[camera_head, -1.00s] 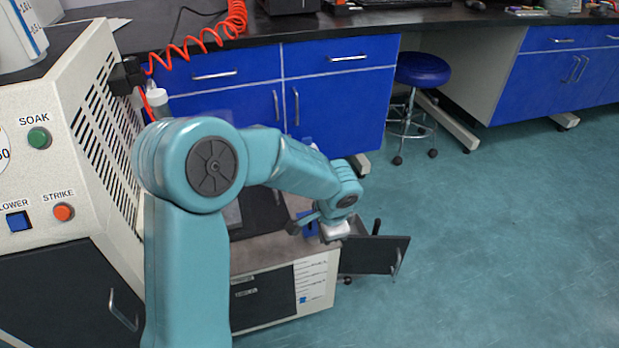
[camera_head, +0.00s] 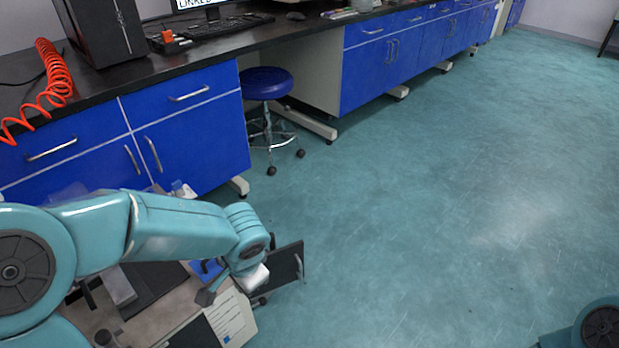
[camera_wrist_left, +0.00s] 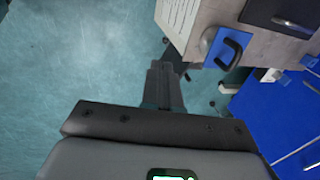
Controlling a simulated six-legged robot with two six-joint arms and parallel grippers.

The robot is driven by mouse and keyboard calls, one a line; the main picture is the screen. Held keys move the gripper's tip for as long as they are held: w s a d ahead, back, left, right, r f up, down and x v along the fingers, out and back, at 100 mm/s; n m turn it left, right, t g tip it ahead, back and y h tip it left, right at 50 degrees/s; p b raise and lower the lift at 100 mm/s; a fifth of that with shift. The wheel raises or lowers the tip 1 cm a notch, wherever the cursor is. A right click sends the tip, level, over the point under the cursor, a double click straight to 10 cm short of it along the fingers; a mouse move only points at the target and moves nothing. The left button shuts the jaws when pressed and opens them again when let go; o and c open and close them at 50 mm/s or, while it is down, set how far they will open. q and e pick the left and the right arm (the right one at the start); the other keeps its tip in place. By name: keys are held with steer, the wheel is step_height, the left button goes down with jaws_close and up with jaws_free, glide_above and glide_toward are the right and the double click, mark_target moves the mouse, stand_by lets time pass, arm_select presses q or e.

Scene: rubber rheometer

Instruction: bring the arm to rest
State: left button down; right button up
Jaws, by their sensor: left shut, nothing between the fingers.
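My left arm comes in from the left in the head view, bent over a light-topped cabinet, with its pale wrist end (camera_head: 254,277) beside the cabinet's right edge. In the left wrist view my left gripper (camera_wrist_left: 165,75) shows as dark fingers, shut with nothing between them, over the floor and clear of the cabinet corner. Its fingertips are hard to make out in the head view. Of my right arm only a teal joint (camera_head: 602,325) shows at the lower right; the right gripper is out of frame.
The cabinet top (camera_head: 165,322) carries a blue piece (camera_head: 207,268) with a black handle, also in the wrist view (camera_wrist_left: 228,48). A dark panel with a handle (camera_head: 285,268) stands out to its right. Blue bench cabinets (camera_head: 190,140) and a stool (camera_head: 266,85) stand behind. Open floor (camera_head: 430,230) lies right.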

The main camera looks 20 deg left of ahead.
arm_select(q)
steer(key=s+d+f+n+h+p, duration=0.1)
steer(key=s+d+f+n+h, duration=0.4)
steer(key=f, duration=0.6)
steer(key=s+d+f+n+h, duration=0.1)
steer(key=s+d+f+n, duration=0.2)
steer(key=s+d+f, duration=0.6)
step_height(320, 180, up, 26)
steer(key=w+a+p, duration=0.1)
steer(key=w+p, duration=0.1)
steer(key=p, duration=2.6)
steer(key=shift+a+m+g, duration=0.25)
steer(key=shift+m+g, duration=0.05)
steer(key=shift+g, duration=0.1)
steer(key=shift+w+f, duration=0.15)
steer(key=shift+a, duration=0.15)
